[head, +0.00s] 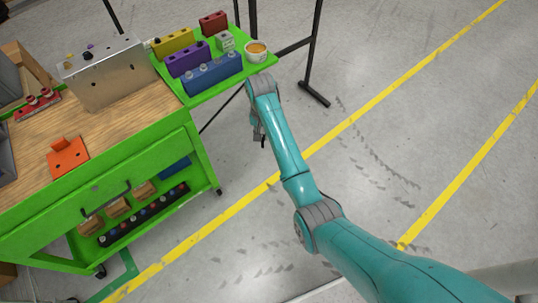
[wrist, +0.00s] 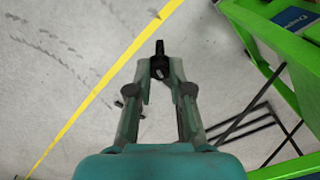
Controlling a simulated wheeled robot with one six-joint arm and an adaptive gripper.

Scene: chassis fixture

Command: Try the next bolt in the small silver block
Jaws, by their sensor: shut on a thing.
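The small silver block (head: 225,41) sits on the green side shelf of the cart, between the red block and the blue block. My gripper (head: 262,140) is off the shelf, over the floor to the right of the cart. In the wrist view, my gripper (wrist: 160,72) is shut on a small black bolt (wrist: 160,50), which sticks out past the fingertips. The lower end of the bolt is partly hidden between the fingers. The silver block is not in the wrist view.
A large metal box (head: 108,72) and an orange bracket (head: 68,157) are on the wooden top. Open floor lies right; a black stand (head: 315,60) is behind.

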